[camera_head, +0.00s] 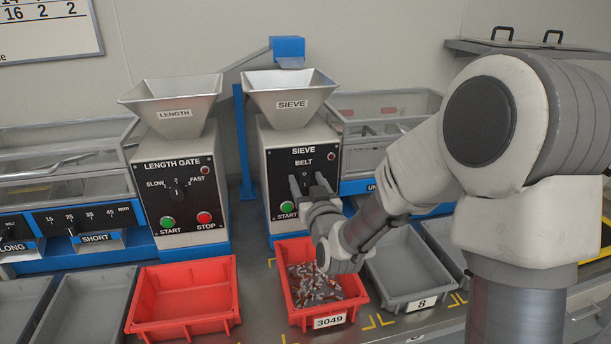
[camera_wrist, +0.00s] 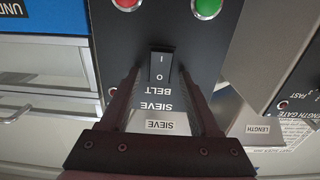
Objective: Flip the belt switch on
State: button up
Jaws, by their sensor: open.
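The belt switch (camera_wrist: 161,66) is a small black rocker marked I and O on the sieve machine's dark panel, above the BELT label in the upside-down wrist view. In the head view the panel (camera_head: 277,163) stands at the centre, with the switch mostly hidden by my gripper. My gripper (camera_head: 308,184) is in front of the panel, fingers pointing at it. In the wrist view my gripper (camera_wrist: 161,78) is open and empty, one finger either side of the switch. I cannot tell whether the fingers touch it or which way the rocker is tipped.
A green button (camera_wrist: 207,6) and a red button (camera_wrist: 126,3) sit near the switch. Below my gripper, a red bin (camera_head: 359,290) holds small metal parts; an empty red bin (camera_head: 185,290) stands left. The length gate machine (camera_head: 180,180) is left of the sieve machine.

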jog(key=shift+w, duration=0.2)
grip_shut()
dwell(0.4)
